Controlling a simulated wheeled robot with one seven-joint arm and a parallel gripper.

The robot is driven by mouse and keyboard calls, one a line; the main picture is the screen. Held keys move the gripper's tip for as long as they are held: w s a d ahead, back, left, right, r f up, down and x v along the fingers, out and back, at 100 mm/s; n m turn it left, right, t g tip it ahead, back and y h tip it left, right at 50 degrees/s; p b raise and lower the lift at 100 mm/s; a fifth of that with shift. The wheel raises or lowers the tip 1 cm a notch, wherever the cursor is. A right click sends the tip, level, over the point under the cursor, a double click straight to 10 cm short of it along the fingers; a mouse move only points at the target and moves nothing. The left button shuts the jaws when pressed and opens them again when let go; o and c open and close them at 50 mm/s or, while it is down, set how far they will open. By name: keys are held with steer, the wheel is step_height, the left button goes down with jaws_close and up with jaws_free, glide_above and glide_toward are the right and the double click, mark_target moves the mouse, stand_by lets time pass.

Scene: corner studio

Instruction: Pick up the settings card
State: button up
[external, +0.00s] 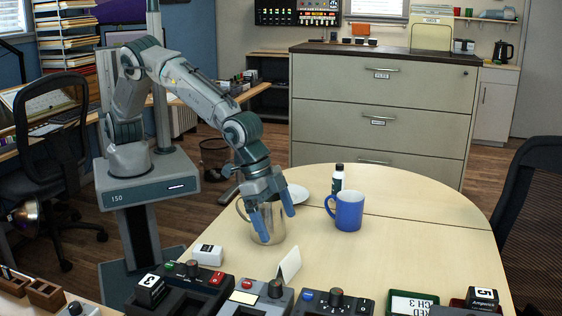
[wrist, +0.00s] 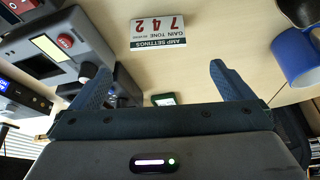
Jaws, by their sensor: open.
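The settings card (external: 288,265) is a small white folded card standing on the table near the row of devices. In the wrist view the card (wrist: 158,42) reads "AMP SETTINGS" with 7 4 2, upside down, beyond the fingertips and between their lines. My gripper (external: 271,217) is open and empty above the table, up and left of the card in the external view, overlapping a metal mug there. In the wrist view both blue fingers of my gripper (wrist: 160,80) are spread apart, with a visible gap to the card.
The metal mug (external: 267,234) and a blue mug (external: 348,212) stand behind the card, with a dark bottle (external: 338,178) and a white plate (external: 297,194). Control boxes (external: 265,296) line the front edge. A small white box (external: 207,257) sits to the left.

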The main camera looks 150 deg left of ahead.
mark_target(289, 254)
steer(key=p+x, duration=0.1)
steer(key=x, duration=1)
steer(key=shift+f, duration=0.3)
steer(key=c, duration=1)
